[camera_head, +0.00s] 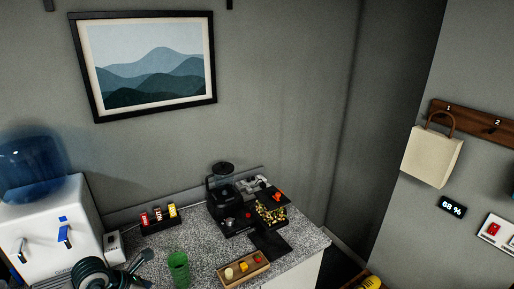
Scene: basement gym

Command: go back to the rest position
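Dark rounded shapes (95,272) show at the bottom left edge, in front of the white water dispenser. I cannot tell what they are. The speckled grey counter (203,257) fills the lower middle of the view. A green cup (178,268) stands near its front edge.
A black coffee grinder (222,190), a small rack of colored packets (159,216) and a wooden tray (246,270) with small blocks crowd the counter. The water dispenser (45,230) stands left. A paper bag (432,155) hangs from a hook board (470,120) at right.

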